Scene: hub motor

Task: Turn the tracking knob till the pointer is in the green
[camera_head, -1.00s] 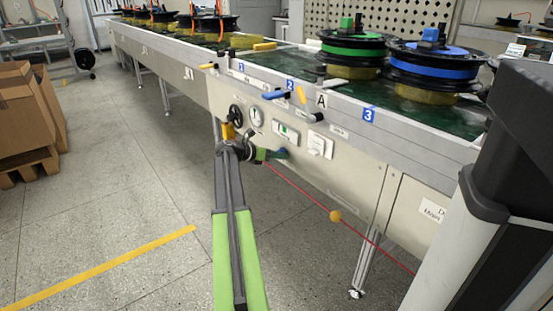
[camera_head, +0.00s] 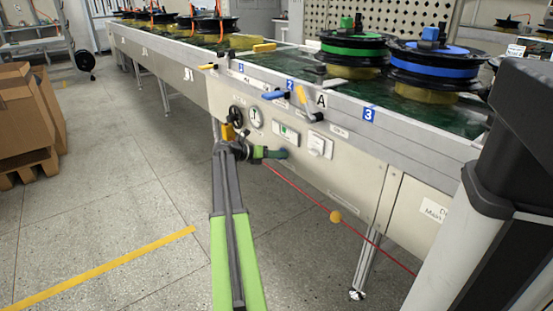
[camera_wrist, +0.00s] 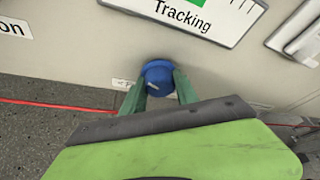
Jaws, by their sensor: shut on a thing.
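The blue tracking knob (camera_wrist: 157,77) sticks out of the pale panel below the gauge labelled Tracking (camera_wrist: 190,12). In the wrist view my gripper (camera_wrist: 160,88) has its green fingers on either side of the knob, shut on it. In the head view my gripper (camera_head: 280,154) reaches the panel just below the Tracking gauge (camera_head: 286,133), and the knob is mostly hidden by the fingers. A green patch shows on the gauge in both views. The wrist view cuts off the gauge's upper part, and the pointer cannot be made out.
A black handwheel (camera_head: 236,115), a round dial (camera_head: 256,116) and a white switch box (camera_head: 320,147) are on the same panel. A red cord (camera_head: 305,193) with an orange ball (camera_head: 335,217) runs below. Levers (camera_head: 302,97) jut out above.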

